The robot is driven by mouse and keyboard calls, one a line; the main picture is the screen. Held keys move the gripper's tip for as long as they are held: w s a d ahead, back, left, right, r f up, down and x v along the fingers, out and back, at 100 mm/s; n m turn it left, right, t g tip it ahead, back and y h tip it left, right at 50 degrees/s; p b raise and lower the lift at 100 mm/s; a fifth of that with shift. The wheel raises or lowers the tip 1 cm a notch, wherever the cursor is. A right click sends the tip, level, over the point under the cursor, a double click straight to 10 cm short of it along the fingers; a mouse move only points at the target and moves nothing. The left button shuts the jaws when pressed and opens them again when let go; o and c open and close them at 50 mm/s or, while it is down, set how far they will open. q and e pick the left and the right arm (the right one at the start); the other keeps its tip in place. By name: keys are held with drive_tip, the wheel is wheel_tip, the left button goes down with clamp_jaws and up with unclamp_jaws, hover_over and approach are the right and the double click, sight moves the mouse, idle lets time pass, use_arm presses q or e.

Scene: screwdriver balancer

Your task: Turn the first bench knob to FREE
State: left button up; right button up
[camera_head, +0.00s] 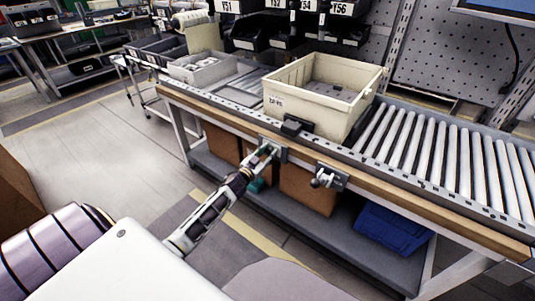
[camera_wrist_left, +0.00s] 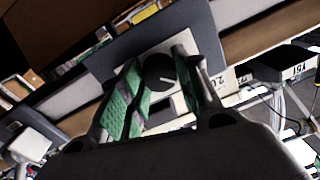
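My left gripper (camera_head: 264,151) reaches the front edge of the bench in the head view and mostly hides the knob there. In the left wrist view a round black knob (camera_wrist_left: 159,73) with a short white mark sits on a grey plate (camera_wrist_left: 108,62). The white mark lies nearly level in that picture. The green-padded fingers of my left gripper (camera_wrist_left: 157,60) stand apart, one on each side of the knob. A small gap seems to show beside the knob; I cannot tell if either pad touches it. My right gripper is not in view.
A second bench fitting (camera_head: 328,178) with a grey knob is on the bench edge to the right. A beige crate (camera_head: 345,112) stands on the roller conveyor (camera_head: 450,155). A small black box (camera_head: 296,126) sits just above the gripper. A blue bin (camera_head: 392,228) lies on the lower shelf.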

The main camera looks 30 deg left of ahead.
use_arm(q)
drive_tip(key=shift+c, duration=1.4)
